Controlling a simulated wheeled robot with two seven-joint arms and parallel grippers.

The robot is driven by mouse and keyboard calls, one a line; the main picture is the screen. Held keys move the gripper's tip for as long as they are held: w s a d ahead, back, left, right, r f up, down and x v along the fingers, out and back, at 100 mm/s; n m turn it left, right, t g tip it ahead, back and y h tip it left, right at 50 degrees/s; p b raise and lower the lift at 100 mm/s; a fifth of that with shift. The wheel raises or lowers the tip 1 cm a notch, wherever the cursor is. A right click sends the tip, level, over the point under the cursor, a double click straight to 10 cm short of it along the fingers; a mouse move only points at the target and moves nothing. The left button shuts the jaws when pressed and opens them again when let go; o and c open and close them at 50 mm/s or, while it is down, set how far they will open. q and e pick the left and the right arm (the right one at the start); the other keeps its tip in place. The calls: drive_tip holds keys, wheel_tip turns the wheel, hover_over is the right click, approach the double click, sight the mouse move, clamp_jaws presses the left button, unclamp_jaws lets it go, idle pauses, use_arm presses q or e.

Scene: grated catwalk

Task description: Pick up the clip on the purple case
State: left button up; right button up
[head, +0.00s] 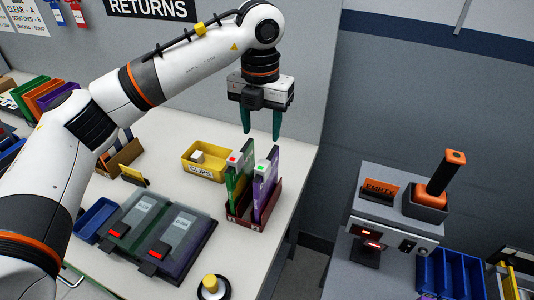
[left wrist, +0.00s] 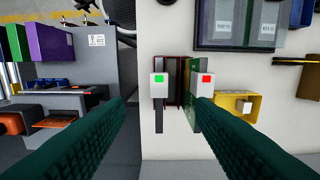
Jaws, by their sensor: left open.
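The purple case (head: 265,190) stands upright in a dark red rack (head: 238,218) on the white table. A white clip with a green square (head: 262,167) sits on its top edge. The green case (head: 238,188) stands beside it on the left, with a white clip with a red square (head: 234,157). My left gripper (head: 261,132) is open, pointing down above the cases, with nothing between its fingers. In the left wrist view the green-marked clip (left wrist: 159,85) shows between the open fingers, and the red-marked clip (left wrist: 206,86) lies by the right fingertip. My right gripper is not in view.
A yellow bin labelled CLIPS (head: 207,164) holds a white block, left of the rack. Two dark flat cases (head: 165,238) lie in front. A grey stand with an EMPTY sign (head: 380,190) stands right, across a gap. The table's right edge is close to the rack.

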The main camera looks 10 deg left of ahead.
use_arm(q)
drive_tip(key=p, duration=0.2)
hover_over(261, 167)
wheel_tip(261, 167, down, 6)
drive_tip(key=shift+s+r, duration=0.1)
drive_tip(key=shift+r, duration=0.15)
drive_tip(key=shift+f, duration=0.35)
drive_tip(key=shift+w+f+p, duration=0.2)
drive_tip(key=shift+f+p, duration=0.1)
drive_tip(key=shift+p, duration=0.1)
wheel_tip(261, 167, down, 4)
drive_tip(key=shift+s+r+p, duration=0.1)
drive_tip(key=shift+r+p, duration=0.1)
drive_tip(key=shift+p, duration=0.9)
drive_tip(key=shift+f, duration=0.6)
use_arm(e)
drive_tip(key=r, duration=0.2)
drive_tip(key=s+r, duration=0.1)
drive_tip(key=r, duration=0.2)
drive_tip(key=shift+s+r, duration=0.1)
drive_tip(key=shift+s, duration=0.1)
use_arm(q)
drive_tip(key=c, duration=1)
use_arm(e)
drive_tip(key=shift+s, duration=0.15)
use_arm(q)
drive_tip(key=shift+r, duration=0.1)
drive_tip(key=shift+c, duration=0.2)
